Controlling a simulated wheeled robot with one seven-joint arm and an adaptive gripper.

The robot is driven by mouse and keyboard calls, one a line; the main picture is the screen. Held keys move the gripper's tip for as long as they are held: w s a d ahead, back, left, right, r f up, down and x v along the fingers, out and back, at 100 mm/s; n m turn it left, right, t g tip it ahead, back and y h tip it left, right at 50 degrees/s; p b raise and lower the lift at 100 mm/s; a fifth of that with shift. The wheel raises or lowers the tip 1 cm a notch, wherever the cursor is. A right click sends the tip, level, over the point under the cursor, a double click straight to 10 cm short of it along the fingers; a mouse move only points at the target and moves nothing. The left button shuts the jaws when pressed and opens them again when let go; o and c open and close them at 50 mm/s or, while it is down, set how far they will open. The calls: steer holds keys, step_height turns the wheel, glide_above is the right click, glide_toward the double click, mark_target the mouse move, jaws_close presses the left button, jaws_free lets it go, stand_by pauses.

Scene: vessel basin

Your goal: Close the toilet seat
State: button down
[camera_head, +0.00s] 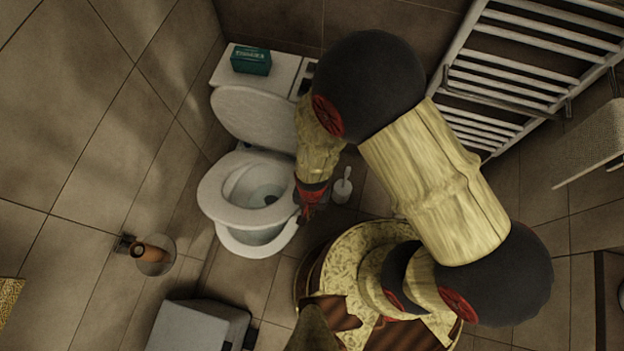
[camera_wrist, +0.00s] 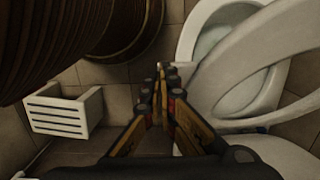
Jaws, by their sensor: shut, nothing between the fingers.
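The toilet (camera_head: 286,65) stands against the back wall. Its lid (camera_head: 258,118) is raised and leans back toward the tank. The ring-shaped seat (camera_head: 214,196) appears tilted up off the bowl (camera_head: 250,249), with a gap at the front. In the wrist view the seat (camera_wrist: 225,82) arcs over the bowl (camera_wrist: 196,40), right of my fingers. My gripper (camera_head: 311,211) is shut and empty, close to the right side of the seat. In the wrist view my gripper (camera_wrist: 160,75) points past the seat; whether it touches is unclear.
A green box (camera_head: 251,61) lies on the tank. A toilet brush (camera_head: 342,187) stands right of the toilet. A paper-roll holder (camera_head: 151,254) is on the left wall and a grey bin (camera_head: 199,328) stands in front. A towel radiator (camera_head: 530,55) is at the upper right.

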steer(key=s+a+f+t+b, duration=0.1)
steer(key=s+f+t, duration=0.1)
steer(key=f, duration=0.8)
steer(key=s+a+f+t+h+b, duration=0.1)
steer(key=s+f, duration=0.3)
steer(key=f, duration=0.6)
steer(key=shift+s+a+t+h+b, duration=0.2)
steer(key=shift+s+t+h+b, duration=0.15)
steer(key=shift+t, duration=0.25)
steer(key=shift+s+f, duration=0.1)
steer(key=shift+f, duration=0.05)
